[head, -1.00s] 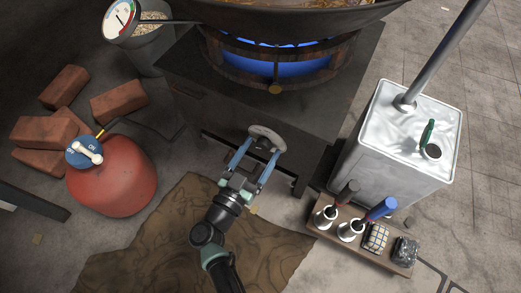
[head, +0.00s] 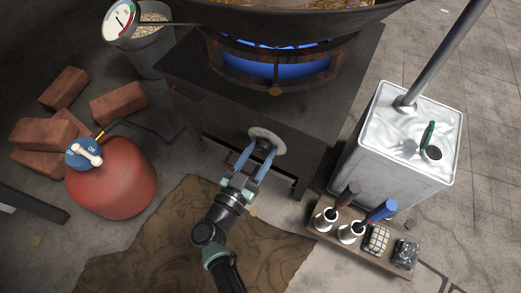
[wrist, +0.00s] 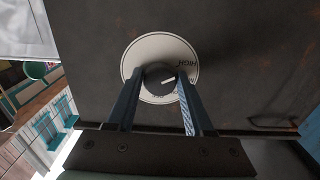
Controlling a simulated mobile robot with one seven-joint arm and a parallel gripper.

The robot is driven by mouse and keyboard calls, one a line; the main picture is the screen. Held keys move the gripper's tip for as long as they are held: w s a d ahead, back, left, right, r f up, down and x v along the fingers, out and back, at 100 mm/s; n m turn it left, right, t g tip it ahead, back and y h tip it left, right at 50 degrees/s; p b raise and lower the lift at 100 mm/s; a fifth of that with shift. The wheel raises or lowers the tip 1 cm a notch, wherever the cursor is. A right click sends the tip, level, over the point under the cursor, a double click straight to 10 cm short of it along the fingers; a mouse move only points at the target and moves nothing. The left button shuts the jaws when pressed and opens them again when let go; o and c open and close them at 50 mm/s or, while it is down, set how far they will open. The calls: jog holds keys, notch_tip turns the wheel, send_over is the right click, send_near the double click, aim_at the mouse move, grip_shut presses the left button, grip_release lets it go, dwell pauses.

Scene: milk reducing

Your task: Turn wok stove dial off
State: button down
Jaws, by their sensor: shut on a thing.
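The wok stove dial is a round white plate with a dark knob on the front of the dark stove (head: 225,105). In the wrist view the knob (wrist: 157,76) has a white pointer line, with the word HIGH on the plate (wrist: 147,48) at upper right. My gripper (head: 257,150) is shut on the knob, one blue finger on each side. The fingers hide parts of the plate's lower edge and its lettering. Blue flame (head: 275,68) burns in the burner under the wok (head: 290,24).
A red gas tank (head: 115,185) with a blue valve knob (head: 84,153) stands at left near several bricks (head: 118,103). A brown mat (head: 140,250) lies in front.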

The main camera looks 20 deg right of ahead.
jog(key=shift+m, duration=0.3)
jog(key=m, duration=0.5)
jog(key=shift+a, duration=0.15)
jog(key=m+b, duration=0.1)
jog(key=m, duration=0.5)
jog(key=shift+m, duration=0.3)
jog(key=m+b, duration=0.1)
jog(key=m, duration=0.5)
jog(key=shift+w, duration=0.1)
jog(key=m+b, duration=0.1)
jog(key=m, duration=0.4)
jog(key=shift+r+m, duration=0.1)
jog(key=shift+m, duration=0.2)
jog(key=shift+b, duration=0.3)
jog(key=shift+c, duration=1.5)
grip_release()
